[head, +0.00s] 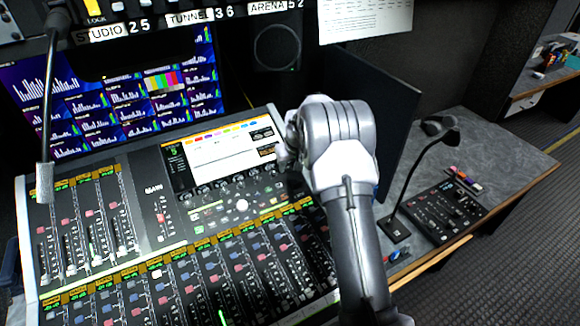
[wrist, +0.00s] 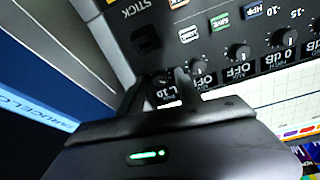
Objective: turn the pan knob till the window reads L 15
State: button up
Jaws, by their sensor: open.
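My gripper (wrist: 163,76) is open in the wrist view, its two dark fingers reaching to the mixer panel. A small dark knob (wrist: 160,78) sits between the fingertips, at the end of a row of knobs and partly hidden. I cannot tell whether the fingers touch it. The small window (wrist: 163,96) by this knob shows between the fingers and seems to read L 10, though it is partly covered and blurred. In the head view my arm covers the right side of the mixing console (head: 152,232), and the fingers and this knob cannot be made out.
Neighbouring knobs (wrist: 197,68) stand close by; the two nearest windows read OFF, another 0 dB. A dark monitor (head: 385,100) stands behind my arm. A gooseneck microphone (head: 410,175) and small control panel (head: 445,208) are to the right. Another gooseneck microphone (head: 45,170) overhangs the console's left.

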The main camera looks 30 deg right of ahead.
jog(key=shift+c, duration=0.4)
grip_shut()
jog(key=shift+n, duration=0.3)
jog(key=n+b, duration=0.1)
jog(key=n, duration=0.2)
jog(key=shift+b, duration=0.3)
jog(key=shift+n+b, duration=0.4)
jog(key=shift+n, duration=0.7)
jog(key=shift+o, duration=0.4)
grip_release()
